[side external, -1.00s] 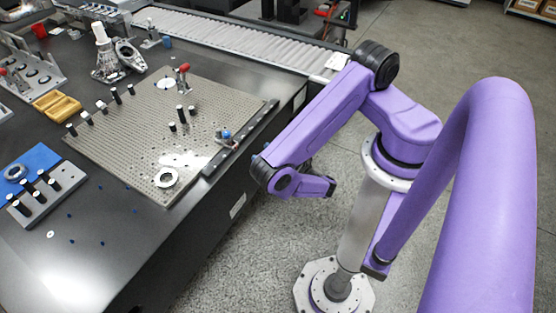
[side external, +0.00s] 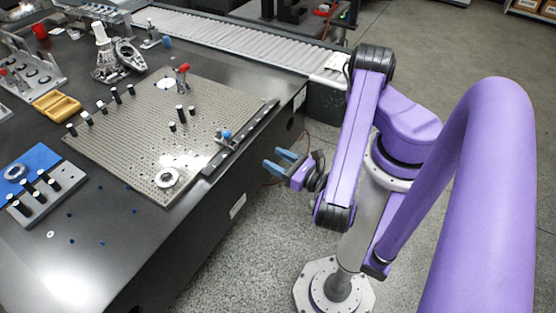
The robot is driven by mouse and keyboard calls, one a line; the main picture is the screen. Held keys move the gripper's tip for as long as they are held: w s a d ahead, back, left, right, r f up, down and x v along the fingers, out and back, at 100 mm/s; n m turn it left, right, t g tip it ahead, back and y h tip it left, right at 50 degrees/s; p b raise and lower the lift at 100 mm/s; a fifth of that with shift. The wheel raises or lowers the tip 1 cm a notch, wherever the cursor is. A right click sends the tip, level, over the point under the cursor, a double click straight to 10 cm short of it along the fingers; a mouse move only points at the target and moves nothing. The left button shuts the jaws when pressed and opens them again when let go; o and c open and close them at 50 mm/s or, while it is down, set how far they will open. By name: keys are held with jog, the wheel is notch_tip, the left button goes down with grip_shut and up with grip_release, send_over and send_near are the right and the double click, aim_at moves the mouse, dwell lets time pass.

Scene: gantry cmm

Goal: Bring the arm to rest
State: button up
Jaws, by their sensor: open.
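My purple arm (side external: 357,150) stands on its pedestal to the right of the black table. The upper links fold down close to the column. My gripper (side external: 276,160) has two blue-grey fingers, spread apart with nothing between them. It points left toward the table's side and sits just off the table's right edge, over the floor side. The fingertips are apart from the table as far as this view shows.
The black table (side external: 120,215) carries a perforated plate (side external: 145,140) with pins and red clamps, a dark rail (side external: 240,138) along its right edge, a yellow tray (side external: 57,106) and a blue mat (side external: 35,162). A roller conveyor (side external: 240,40) runs behind. Grey floor is clear at right.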

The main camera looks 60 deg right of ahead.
dwell(0.4)
jog(key=s+a+r+m+g, duration=0.2)
jog(key=s+r+m+g, duration=0.2)
jog(key=r, duration=0.5)
jog(key=s+a+r+m+g+y, duration=0.1)
jog(key=s+a+r+m+g, duration=0.1)
jog(key=s+r+m+g, duration=0.3)
jog(key=s+a+r+m+g+y, duration=0.1)
jog(key=s+r+m+g, duration=0.3)
jog(key=r+m+g, duration=0.4)
notch_tip(320, 180, up, 7)
jog(key=a+m, duration=0.1)
jog(key=m, duration=0.4)
jog(key=shift+s+a+g, duration=0.25)
jog(key=shift+s+g, duration=0.15)
jog(key=shift+r, duration=0.1)
